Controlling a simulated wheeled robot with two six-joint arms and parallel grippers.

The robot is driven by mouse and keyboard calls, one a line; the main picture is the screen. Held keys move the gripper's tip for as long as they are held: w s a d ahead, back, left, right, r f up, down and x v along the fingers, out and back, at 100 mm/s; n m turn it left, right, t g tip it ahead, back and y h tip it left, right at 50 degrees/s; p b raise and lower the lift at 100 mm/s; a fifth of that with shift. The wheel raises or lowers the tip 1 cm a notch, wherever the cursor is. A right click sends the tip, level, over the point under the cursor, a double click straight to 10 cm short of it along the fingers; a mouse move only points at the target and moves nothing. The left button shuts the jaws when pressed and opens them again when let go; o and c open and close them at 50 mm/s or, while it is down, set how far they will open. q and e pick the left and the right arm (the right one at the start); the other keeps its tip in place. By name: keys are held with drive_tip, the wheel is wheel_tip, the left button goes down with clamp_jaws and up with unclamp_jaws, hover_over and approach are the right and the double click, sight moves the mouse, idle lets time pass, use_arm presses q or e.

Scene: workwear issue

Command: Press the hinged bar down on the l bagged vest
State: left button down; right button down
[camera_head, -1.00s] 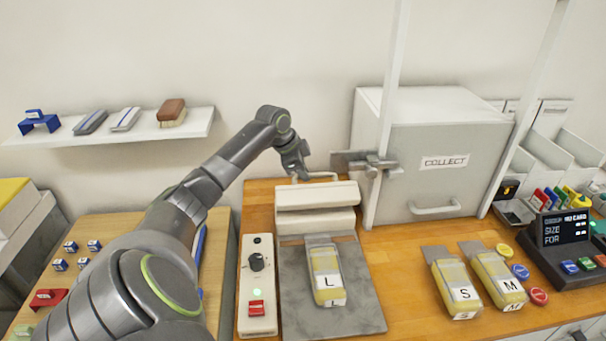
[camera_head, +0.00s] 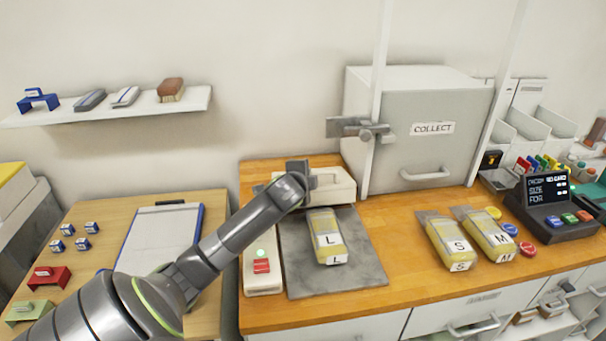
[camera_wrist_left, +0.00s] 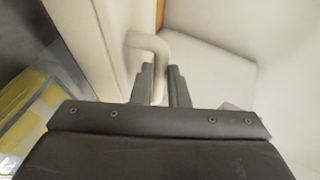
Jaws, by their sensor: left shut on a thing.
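The L bagged vest (camera_head: 328,240), a yellow pack with a white L label, lies on the grey plate (camera_head: 365,262) of the sealer. The cream hinged bar (camera_head: 335,186) is low, across the far end of the bag; whether it presses fully on the bag is hard to tell. My left gripper (camera_head: 297,170) is at the bar's handle. In the left wrist view its fingers (camera_wrist_left: 161,85) are shut on the cream bent handle (camera_wrist_left: 148,42), and part of the bagged vest (camera_wrist_left: 28,112) shows at the left. My right gripper is not in view.
The control box (camera_head: 263,265) with a lit green lamp and red switch stands left of the plate, partly behind my arm. The S bag (camera_head: 450,244) and M bag (camera_head: 487,236) lie to the right. The COLLECT cabinet (camera_head: 440,155) stands behind. Bare wood lies between.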

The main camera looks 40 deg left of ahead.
use_arm(q)
drive_tip(key=shift+s+d+f+t+y+b, duration=0.2)
drive_tip(key=shift+d+f+t+y+b, duration=0.05)
drive_tip(key=shift+f, duration=0.25)
drive_tip(key=shift+s+d+f+t+y+b, duration=0.15)
drive_tip(key=shift+d+f+t+y+b, duration=0.1)
drive_tip(key=shift+f, duration=0.25)
drive_tip(key=shift+s+d+f, duration=0.1)
drive_tip(key=shift+f, duration=0.3)
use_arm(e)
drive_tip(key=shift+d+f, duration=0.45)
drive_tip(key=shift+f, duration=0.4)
use_arm(q)
drive_tip(key=shift+s+f, duration=0.1)
drive_tip(key=shift+f, duration=0.25)
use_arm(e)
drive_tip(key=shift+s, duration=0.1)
use_arm(q)
drive_tip(key=c, duration=1.4)
unclamp_jaws()
drive_tip(key=shift+r, duration=0.1)
